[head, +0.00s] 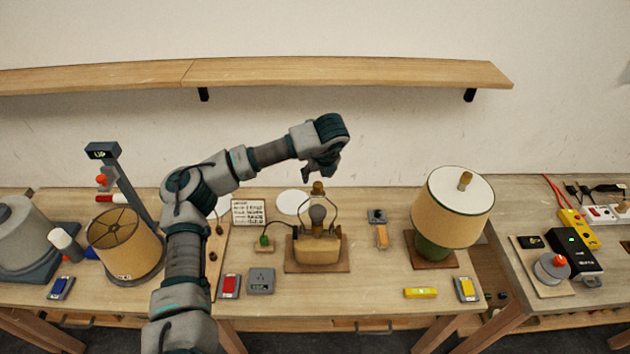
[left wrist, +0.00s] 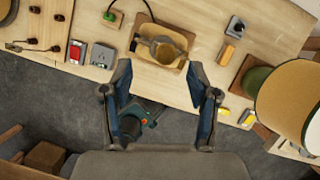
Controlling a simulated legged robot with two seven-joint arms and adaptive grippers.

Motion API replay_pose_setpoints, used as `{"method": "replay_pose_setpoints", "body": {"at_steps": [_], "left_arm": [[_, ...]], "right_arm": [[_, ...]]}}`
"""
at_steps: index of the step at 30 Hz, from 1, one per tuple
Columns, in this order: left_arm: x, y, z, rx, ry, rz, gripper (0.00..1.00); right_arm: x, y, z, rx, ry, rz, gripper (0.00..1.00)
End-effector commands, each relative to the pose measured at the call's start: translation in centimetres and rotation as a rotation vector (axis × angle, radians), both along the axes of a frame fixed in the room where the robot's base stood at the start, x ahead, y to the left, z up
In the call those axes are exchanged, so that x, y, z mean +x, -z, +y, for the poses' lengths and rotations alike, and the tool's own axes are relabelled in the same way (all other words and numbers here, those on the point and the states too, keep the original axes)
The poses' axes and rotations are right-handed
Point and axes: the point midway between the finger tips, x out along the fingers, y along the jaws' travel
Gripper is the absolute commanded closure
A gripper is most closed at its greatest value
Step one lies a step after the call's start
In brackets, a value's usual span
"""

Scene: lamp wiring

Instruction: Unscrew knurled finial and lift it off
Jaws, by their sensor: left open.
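A small brass-brown finial (head: 318,187) sits on top of the wire harp (head: 335,213) of the middle lamp. A bulb (head: 317,214) stands inside the harp, above the tan lamp base (head: 318,252). My left gripper (head: 321,172) hangs just above the finial, pointing down; touching or apart is hard to tell. My right gripper is not in view.
A shaded lamp (head: 452,207) with its own finial stands to the right.

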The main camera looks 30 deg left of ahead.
Motion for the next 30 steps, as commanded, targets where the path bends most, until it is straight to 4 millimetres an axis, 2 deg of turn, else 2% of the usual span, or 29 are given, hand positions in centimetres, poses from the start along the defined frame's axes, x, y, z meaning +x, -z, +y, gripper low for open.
{"method": "replay_pose_setpoints", "body": {"at_steps": [6,12,23,26,30], "left_arm": [[1.2,3.8,0.8,0.003,0.000,0.004,0.40],[1.7,6.1,1.7,0.001,0.001,0.003,0.40],[1.9,6.8,2.1,-0.001,0.001,0.001,0.40],[1.9,6.8,2.1,0.000,0.002,0.001,0.60],[1.8,6.7,2.0,0.002,0.001,0.002,0.95]], "right_arm": [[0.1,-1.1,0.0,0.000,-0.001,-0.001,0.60],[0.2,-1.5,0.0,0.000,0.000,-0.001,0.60],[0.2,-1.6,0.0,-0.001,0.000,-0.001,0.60],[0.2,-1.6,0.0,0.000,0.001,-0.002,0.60],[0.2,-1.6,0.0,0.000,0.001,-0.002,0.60]]}}
